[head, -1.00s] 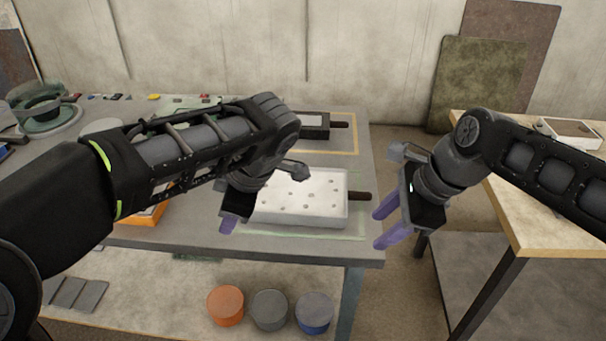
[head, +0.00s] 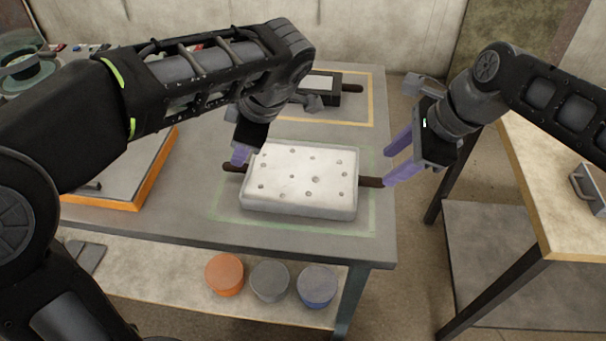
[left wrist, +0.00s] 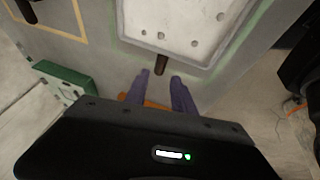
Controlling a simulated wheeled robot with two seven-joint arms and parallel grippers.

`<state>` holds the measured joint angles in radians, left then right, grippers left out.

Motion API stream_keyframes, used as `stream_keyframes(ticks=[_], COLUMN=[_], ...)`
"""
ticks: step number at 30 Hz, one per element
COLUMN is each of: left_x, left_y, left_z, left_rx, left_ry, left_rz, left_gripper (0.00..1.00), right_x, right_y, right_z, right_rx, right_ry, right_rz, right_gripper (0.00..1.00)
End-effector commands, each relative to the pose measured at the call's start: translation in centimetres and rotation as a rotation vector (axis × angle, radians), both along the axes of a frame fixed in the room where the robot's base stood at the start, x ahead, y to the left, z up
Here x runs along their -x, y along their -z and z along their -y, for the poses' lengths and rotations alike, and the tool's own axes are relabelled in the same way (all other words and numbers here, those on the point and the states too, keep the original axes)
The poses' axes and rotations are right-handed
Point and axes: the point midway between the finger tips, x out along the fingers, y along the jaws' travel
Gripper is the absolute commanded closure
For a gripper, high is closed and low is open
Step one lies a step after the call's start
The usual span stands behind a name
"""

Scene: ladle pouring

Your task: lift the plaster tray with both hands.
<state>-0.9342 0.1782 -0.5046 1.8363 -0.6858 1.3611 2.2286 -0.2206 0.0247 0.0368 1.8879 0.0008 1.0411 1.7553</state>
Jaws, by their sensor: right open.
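The plaster tray (head: 300,180) is a white block with small holes in its top and a dark handle at each end. It lies flat on the grey table inside a green outline. My left gripper (head: 239,158) is at the left handle (head: 232,168). In the left wrist view my left gripper (left wrist: 161,76) is open, with the end of the handle (left wrist: 161,65) between or just ahead of its fingertips. My right gripper (head: 388,167) is open beside the right handle (head: 370,182), with its fingers pointing toward it; whether they touch is unclear.
A dark tray with handles (head: 322,97) sits behind, inside a yellow outline. An orange-edged board (head: 115,205) lies left. Orange (head: 224,275), grey (head: 269,281) and blue (head: 316,287) tubs stand on the lower shelf. A wooden bench (head: 540,200) stands right.

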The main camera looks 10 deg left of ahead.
Motion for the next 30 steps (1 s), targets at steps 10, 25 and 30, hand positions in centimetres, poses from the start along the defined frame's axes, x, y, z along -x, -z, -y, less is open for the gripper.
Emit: stream_keyframes(ticks=[10, 25, 30], left_x=[-0.7, -1.4, -1.3], left_y=[3.7, 6.8, 6.8], left_z=[-1.6, -2.9, -2.9], left_rx=[-0.002, 0.000, 0.000], left_ry=[-0.002, -0.001, -0.001], left_rz=[-0.002, 0.001, 0.000], left_gripper=[0.69, 0.69, 0.74], right_x=[-0.6, -1.3, -1.3], right_y=[3.8, 6.8, 6.8], right_z=[-1.6, -2.9, -2.9], right_rx=[0.001, 0.000, 0.000], right_ry=[-0.001, 0.000, 0.000], right_rz=[-0.004, 0.000, 0.000], right_gripper=[0.55, 0.55, 0.59])
